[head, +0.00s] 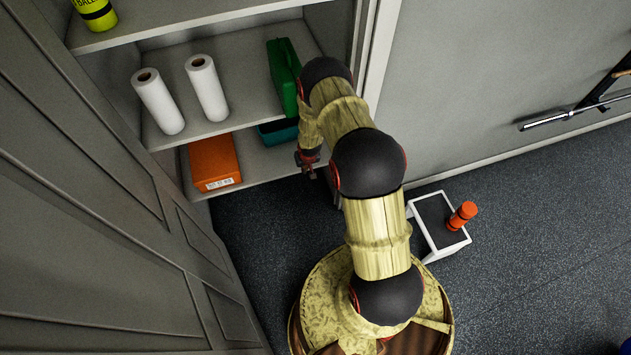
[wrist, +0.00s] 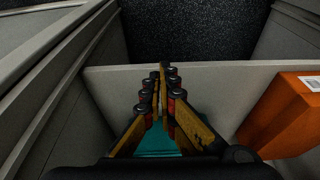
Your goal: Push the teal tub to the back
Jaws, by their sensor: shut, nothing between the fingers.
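The teal tub (head: 278,131) sits on the lower cabinet shelf, right of the orange box. In the head view, the shelf above and my arm hide much of it. In the wrist view, part of the teal tub (wrist: 155,142) shows beneath and between my fingers. My gripper (head: 306,161) is at the front right of the lower shelf, near the tub. In the wrist view, my gripper (wrist: 162,70) has its fingertips together and holds nothing. I cannot tell whether it touches the tub.
The orange box (head: 214,162) stands on the lower shelf. Two white paper rolls (head: 207,88) and a green case (head: 284,75) stand on the shelf above. The cabinet's right side wall is close to my arm. A white stand (head: 431,217) with an orange dumbbell (head: 462,215) is on the floor.

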